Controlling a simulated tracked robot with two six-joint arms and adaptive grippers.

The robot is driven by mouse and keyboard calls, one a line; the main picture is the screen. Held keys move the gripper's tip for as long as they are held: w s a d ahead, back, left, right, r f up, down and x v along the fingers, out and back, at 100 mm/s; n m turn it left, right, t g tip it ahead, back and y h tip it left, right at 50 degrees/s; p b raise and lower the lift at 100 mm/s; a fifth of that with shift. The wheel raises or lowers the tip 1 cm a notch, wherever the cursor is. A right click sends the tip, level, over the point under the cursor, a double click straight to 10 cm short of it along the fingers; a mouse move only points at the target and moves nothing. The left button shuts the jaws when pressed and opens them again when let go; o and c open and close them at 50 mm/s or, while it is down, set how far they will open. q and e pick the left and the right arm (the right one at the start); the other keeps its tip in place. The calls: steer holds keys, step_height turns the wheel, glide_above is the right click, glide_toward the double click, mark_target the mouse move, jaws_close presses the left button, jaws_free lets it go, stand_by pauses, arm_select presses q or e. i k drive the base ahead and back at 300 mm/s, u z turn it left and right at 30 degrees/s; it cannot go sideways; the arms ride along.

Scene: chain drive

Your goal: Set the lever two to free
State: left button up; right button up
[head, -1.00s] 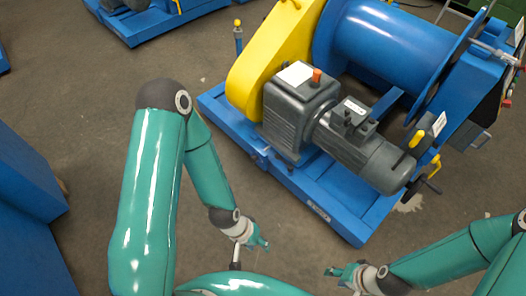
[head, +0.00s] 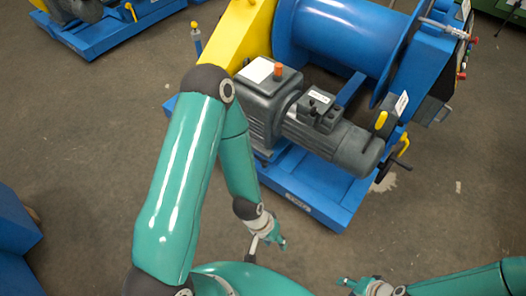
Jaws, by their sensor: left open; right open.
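A blue winch machine with a drum (head: 345,35) stands at the top. A yellow-handled lever (head: 380,120) rises at the right end of its grey motor (head: 335,140). A yellow-knobbed lever (head: 195,32) stands upright at the machine's left side. I cannot tell which lever is number two, nor read its setting. My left gripper (head: 281,243) is open and empty over the floor, below the machine in the picture. My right gripper (head: 346,282) is open and empty at the bottom, apart from the machine. Neither touches a lever.
A handwheel (head: 392,165) with a yellow grip sticks out at the machine's right. Another blue machine base (head: 95,35) with a yellow-topped lever (head: 130,11) stands at upper left. A blue block (head: 15,235) is at the left edge. Bare floor (head: 440,220) lies at the right.

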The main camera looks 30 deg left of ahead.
mark_target(264, 163)
steer(key=z, duration=0.1)
steer(key=i, duration=1)
steer(key=u, duration=0.7)
